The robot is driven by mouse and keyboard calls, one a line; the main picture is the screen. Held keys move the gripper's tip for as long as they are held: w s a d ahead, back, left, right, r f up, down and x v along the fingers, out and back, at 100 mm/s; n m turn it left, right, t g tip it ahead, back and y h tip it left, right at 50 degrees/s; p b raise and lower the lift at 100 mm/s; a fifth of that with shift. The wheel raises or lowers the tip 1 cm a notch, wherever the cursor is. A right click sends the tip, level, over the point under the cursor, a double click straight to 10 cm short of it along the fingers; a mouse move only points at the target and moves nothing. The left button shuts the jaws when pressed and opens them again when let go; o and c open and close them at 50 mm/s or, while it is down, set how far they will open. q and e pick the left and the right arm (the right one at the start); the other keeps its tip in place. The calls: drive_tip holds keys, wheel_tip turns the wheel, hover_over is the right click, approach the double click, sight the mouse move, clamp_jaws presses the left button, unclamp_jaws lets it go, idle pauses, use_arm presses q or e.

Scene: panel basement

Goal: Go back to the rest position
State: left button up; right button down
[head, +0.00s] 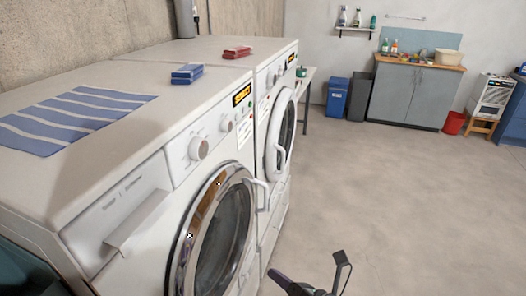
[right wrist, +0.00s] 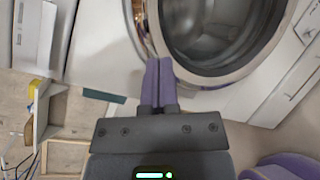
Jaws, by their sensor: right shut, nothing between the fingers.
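My right gripper (head: 274,274) shows low in the head view, in front of the near washing machine (head: 75,195). In the right wrist view its two purple fingers (right wrist: 158,64) are pressed together with nothing between them. Their tips appear beside the rim of a round machine door (right wrist: 225,78); I cannot tell the exact gap. My left gripper is in neither view.
A second washing machine (head: 225,49) stands beyond the first. A striped cloth (head: 75,115) and a blue box (head: 187,74) lie on top of the near one. A blue bin (head: 337,97) and a grey cabinet (head: 415,96) stand far back. The floor (head: 400,190) at right is clear.

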drive_tip(key=s+d+f+m+h+b, duration=0.1)
drive_tip(key=d+f+m+h+b, duration=0.2)
drive_tip(key=f+m, duration=0.5)
drive_tip(key=s+d+f+m+h+b, duration=0.1)
drive_tip(key=s+d+f+m+h, duration=0.2)
drive_tip(key=f, duration=0.8)
drive_tip(key=s+d+f+m+g+h+b, duration=0.25)
drive_tip(key=s+f+m, duration=0.2)
drive_tip(key=f, duration=0.25)
drive_tip(key=s+d+f+m+g+h+b, duration=0.1)
drive_tip(key=s+d+f+m+h, duration=0.1)
drive_tip(key=s+d+f+m, duration=0.35)
use_arm(q)
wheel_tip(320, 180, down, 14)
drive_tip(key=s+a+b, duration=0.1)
drive_tip(key=b, duration=0.4)
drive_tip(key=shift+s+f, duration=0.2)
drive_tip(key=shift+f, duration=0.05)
use_arm(e)
drive_tip(key=s+f+m+g+h, duration=0.1)
drive_tip(key=s+f+m+g, duration=0.2)
drive_tip(key=s, duration=0.7)
drive_tip(key=s+d+f+m+g+h, duration=0.1)
drive_tip(key=s+f+m+g, duration=0.3)
drive_tip(key=s+f+m, duration=0.4)
drive_tip(key=s+f, duration=0.3)
drive_tip(key=shift+s+d+f, duration=0.15)
drive_tip(key=shift+s+f, duration=0.05)
drive_tip(key=shift+s, duration=0.1)
